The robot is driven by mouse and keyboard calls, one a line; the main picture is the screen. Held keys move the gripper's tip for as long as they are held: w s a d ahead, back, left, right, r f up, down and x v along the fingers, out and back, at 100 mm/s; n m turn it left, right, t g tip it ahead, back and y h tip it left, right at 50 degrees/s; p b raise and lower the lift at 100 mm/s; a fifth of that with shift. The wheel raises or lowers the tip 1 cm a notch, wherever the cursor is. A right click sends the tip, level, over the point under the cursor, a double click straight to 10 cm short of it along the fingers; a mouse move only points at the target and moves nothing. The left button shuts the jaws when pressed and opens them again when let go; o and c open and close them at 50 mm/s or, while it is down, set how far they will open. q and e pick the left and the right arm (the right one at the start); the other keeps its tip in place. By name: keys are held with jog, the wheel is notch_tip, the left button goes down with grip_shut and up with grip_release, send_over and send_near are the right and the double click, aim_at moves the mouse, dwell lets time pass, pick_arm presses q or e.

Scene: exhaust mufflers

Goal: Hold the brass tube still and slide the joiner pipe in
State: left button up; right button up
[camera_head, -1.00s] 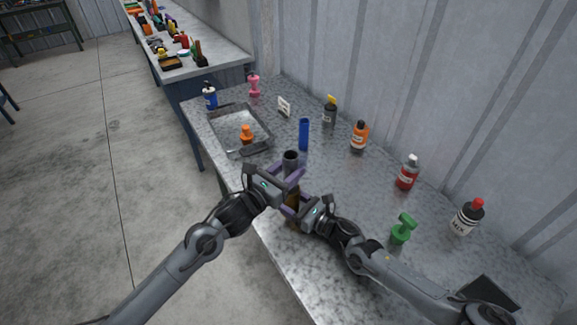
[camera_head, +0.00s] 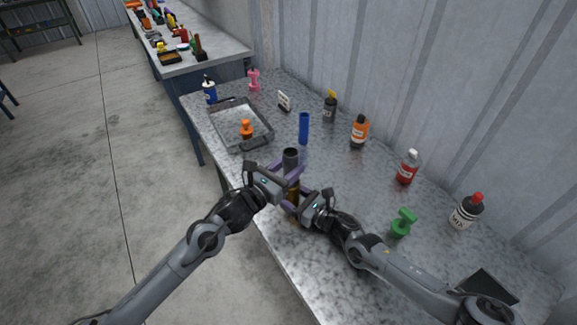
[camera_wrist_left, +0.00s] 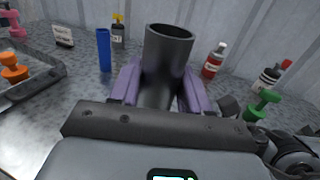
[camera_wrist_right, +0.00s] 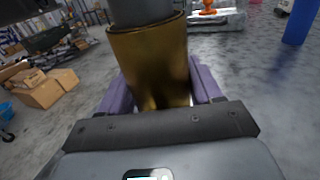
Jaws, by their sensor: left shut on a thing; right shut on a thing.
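The joiner pipe (camera_head: 291,156) is a dark grey tube with an open upper end. My left gripper (camera_head: 288,175) is shut on it; the pipe stands between the purple fingers in the left wrist view (camera_wrist_left: 168,62). The brass tube (camera_head: 293,192) is directly below and mostly hidden by my grippers in the head view. My right gripper (camera_head: 296,208) is shut on the brass tube, which shows large in the right wrist view (camera_wrist_right: 152,62). There the grey pipe's lower end (camera_wrist_right: 140,10) meets the brass rim and appears to be inside its mouth.
A blue tube (camera_head: 304,129) stands behind the grippers. A grey tray (camera_head: 262,121) with an orange item (camera_head: 246,129) lies at the left. Bottles stand along the wall, and a green item (camera_head: 403,223) is at the right. The front bench surface is clear.

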pick_arm(q)
jog(key=shift+f, duration=0.25)
jog(key=shift+f, duration=1)
jog(key=o, duration=1.3)
jog(key=shift+c, duration=0.2)
jog(key=shift+f, duration=0.1)
jog(key=v, duration=1.2)
